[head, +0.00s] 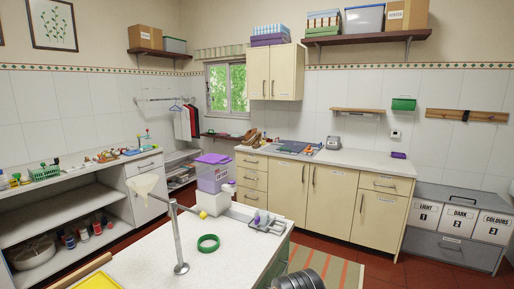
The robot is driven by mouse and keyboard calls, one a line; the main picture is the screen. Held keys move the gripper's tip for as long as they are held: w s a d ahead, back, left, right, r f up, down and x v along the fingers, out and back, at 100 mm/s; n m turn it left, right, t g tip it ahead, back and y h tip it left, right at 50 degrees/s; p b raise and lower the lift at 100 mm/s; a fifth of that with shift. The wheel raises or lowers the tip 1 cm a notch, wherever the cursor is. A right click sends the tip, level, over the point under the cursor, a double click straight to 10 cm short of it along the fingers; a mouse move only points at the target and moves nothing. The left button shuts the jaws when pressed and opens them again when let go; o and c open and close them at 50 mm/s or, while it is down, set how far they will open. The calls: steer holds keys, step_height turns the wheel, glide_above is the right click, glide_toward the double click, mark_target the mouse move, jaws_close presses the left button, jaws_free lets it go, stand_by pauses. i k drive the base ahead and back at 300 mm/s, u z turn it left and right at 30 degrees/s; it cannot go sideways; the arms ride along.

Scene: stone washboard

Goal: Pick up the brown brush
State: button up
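I cannot pick out a brown brush with certainty. Small brown items (107,156) lie among other goods on the left counter (70,177), too small to tell apart. Another brown cluster (253,137) sits at the left end of the back counter (345,158), also too small to make out. My gripper is not in view. A dark ribbed round shape at the bottom edge, right of centre, may be part of my own body.
The near worktop (225,255) bears a metal stand (179,240), a green ring (208,243) and a yellow tray (97,282). Red-tiled floor (340,255) with a striped mat (325,265) lies to the right.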

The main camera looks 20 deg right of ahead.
mark_target(255, 146)
steer(key=z, duration=1.35)
steer(key=i, duration=4.2)
steer(key=u, duration=2.45)
steer(key=i, duration=2.55)
steer(key=u, duration=0.05)
